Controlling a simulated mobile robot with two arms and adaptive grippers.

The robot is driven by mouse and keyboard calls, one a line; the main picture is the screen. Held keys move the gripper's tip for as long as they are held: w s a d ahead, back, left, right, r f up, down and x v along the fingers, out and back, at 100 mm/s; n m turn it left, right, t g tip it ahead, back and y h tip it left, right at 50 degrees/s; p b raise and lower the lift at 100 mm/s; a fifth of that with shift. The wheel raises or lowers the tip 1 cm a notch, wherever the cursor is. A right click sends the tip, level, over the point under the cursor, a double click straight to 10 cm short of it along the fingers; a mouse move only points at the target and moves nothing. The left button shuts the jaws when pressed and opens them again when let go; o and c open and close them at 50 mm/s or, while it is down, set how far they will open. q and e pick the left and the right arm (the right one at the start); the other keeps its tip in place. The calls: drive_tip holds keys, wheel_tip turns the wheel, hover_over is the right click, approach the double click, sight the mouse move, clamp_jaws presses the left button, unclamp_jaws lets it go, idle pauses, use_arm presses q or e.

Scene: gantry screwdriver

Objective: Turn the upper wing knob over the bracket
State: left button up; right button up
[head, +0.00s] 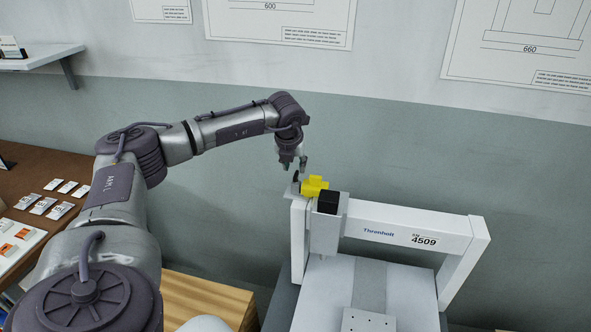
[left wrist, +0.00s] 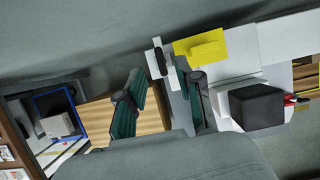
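A small dark upright piece, which looks like the wing knob (head: 296,177), stands at the top left of the white gantry, beside a yellow block (head: 314,187). In the left wrist view the knob (left wrist: 161,57) shows as a dark bar against a light plate, perhaps the bracket, next to the yellow block (left wrist: 203,46). My left gripper (head: 295,166) is just above the knob. In the left wrist view my left gripper (left wrist: 163,82) has its green-padded fingers apart, with the knob beyond the gap between the tips. No contact is visible. My right gripper is out of view.
The white gantry (head: 400,222) spans a pale bed, with a black block (head: 328,202) on its carriage. A wooden crate or bench (head: 205,298) stands at lower left. A brown table (head: 25,185) with cards is farther left.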

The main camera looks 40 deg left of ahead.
sight(296, 174)
use_arm(q)
drive_tip(key=shift+x, duration=2.05)
clamp_jaws()
